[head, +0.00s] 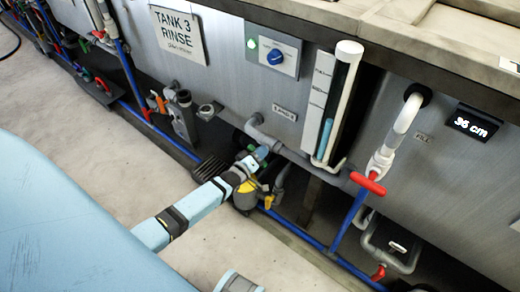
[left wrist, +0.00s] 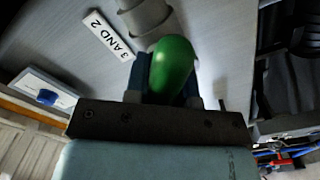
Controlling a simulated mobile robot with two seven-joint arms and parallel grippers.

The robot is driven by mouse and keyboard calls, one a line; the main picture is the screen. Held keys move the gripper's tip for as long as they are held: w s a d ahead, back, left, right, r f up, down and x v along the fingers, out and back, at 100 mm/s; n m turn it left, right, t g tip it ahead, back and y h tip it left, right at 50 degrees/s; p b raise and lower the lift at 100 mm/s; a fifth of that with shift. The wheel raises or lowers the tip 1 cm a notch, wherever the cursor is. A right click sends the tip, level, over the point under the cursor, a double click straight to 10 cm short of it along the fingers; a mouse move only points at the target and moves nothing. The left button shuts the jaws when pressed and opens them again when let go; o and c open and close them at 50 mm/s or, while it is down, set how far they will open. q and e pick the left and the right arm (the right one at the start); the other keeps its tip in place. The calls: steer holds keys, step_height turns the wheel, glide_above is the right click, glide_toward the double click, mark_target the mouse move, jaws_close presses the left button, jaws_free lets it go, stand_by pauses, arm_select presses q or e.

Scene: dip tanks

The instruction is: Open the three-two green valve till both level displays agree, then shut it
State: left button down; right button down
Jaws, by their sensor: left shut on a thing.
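The green valve handle (left wrist: 172,68) fills the middle of the left wrist view, on a grey pipe (left wrist: 150,18) beside the label "3 AND 2" (left wrist: 109,36). My left gripper (left wrist: 166,92) is shut on this handle, with dark fingers at its sides. In the head view my left gripper (head: 258,158) is at the grey pipework below the tank wall, and the handle is mostly hidden there. One level display (head: 473,123) reads 36 cm at the right. The second display is not in view.
The "TANK 3 RINSE" sign (head: 179,35) and a panel with a blue knob (head: 274,57) are above. A sight tube (head: 325,137) shows blue liquid. A red-handled fill valve (head: 368,184) stands out at the right. Blue pipes run low along the wall. Pale floor (head: 75,125) is clear at left.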

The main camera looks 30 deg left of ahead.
arm_select(q)
steer(key=n, duration=0.2)
steer(key=shift+n, duration=0.4)
steer(key=n, duration=0.4)
steer(key=shift+f, duration=0.1)
steer(key=shift+n+b, duration=0.3)
steer(key=shift+n, duration=0.1)
arm_select(e)
steer(key=shift+a+r, duration=0.1)
steer(key=shift+a, duration=0.05)
steer(key=shift+w+r, duration=0.2)
steer(key=shift+r, duration=0.05)
arm_select(q)
steer(key=c, duration=1)
jaws_free()
steer(key=shift+o, duration=0.2)
